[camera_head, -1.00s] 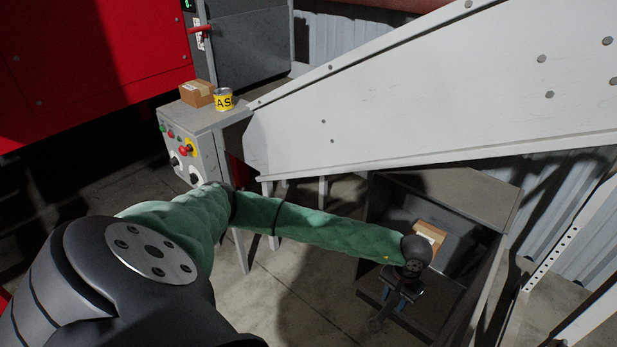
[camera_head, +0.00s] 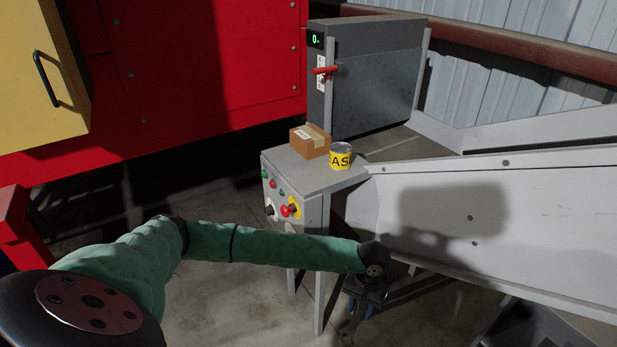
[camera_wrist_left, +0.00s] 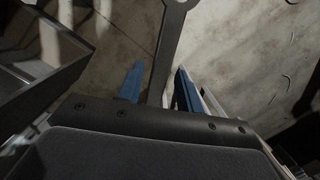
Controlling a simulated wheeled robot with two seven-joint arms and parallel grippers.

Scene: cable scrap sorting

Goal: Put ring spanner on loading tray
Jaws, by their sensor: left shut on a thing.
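My left gripper (camera_head: 366,298) is low in the head view, below and in front of the control stand. It is shut on the ring spanner (camera_head: 350,327), a dark grey metal tool hanging below the jaws. In the left wrist view the spanner's shaft (camera_wrist_left: 165,55) rises from between the blue fingers (camera_wrist_left: 158,88), and its ring end is at the top edge. A flat grey top (camera_head: 378,145) lies before a dark grey cabinet with a red lever; I cannot tell whether it is the loading tray. My right gripper is not in view.
A cardboard box (camera_head: 310,141) and a yellow can (camera_head: 341,157) stand on the control stand (camera_head: 283,165). A pale sloping chute (camera_head: 540,215) is at the right. A dark open bin (camera_wrist_left: 38,70) shows at left in the left wrist view. Bare floor lies below the arm.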

